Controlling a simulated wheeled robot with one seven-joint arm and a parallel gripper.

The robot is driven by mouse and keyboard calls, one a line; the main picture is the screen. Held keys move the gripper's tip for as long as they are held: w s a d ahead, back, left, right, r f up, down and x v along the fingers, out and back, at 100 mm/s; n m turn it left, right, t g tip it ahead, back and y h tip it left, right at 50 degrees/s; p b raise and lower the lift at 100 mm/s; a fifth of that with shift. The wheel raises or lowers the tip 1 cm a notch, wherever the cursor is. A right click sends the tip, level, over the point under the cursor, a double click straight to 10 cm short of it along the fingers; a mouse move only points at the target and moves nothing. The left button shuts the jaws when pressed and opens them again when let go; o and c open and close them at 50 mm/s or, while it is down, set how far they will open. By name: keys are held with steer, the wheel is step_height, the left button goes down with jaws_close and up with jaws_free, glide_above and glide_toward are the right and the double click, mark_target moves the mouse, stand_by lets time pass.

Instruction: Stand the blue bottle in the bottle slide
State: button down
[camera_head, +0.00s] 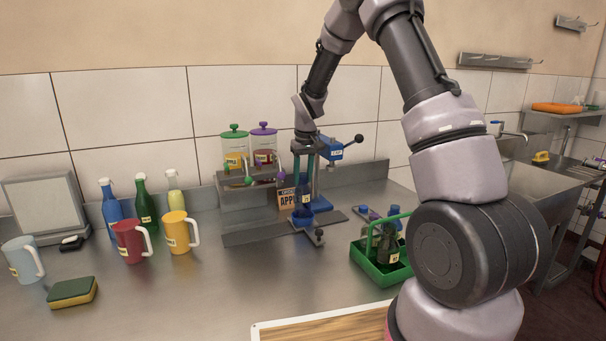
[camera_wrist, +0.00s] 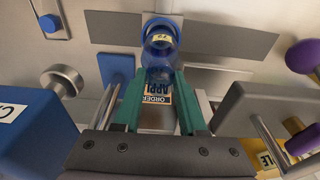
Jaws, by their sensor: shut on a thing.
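My gripper (camera_head: 304,160) points down, its teal fingers shut on the blue bottle (camera_head: 305,196), which hangs upright between them. In the wrist view the clear blue bottle (camera_wrist: 159,52) shows between the fingertips (camera_wrist: 158,100). Below it is the bottle slide, a grey plate (camera_head: 255,237) with a round blue holder (camera_head: 302,218). In the wrist view the blue holder's rim (camera_wrist: 156,20) shows just past the bottle's base, between grey plates (camera_wrist: 235,40). The bottle's base lines up with the holder, but I cannot tell whether it rests inside it.
A blue capping press (camera_head: 330,150) with a black-knobbed lever stands right behind the slide. An "APPLE" order card (camera_head: 287,199) is beside the bottle. Two jars stand on a shelf (camera_head: 235,190) at left. A green caddy (camera_head: 378,270) with bottles is front right. Mugs and bottles stand left.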

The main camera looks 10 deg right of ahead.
steer(key=shift+f, duration=1.2)
stand_by(0.7)
steer(key=shift+c, duration=1.9)
jaws_free()
steer(key=shift+r, duration=0.1)
steer(key=shift+r, duration=4.4)
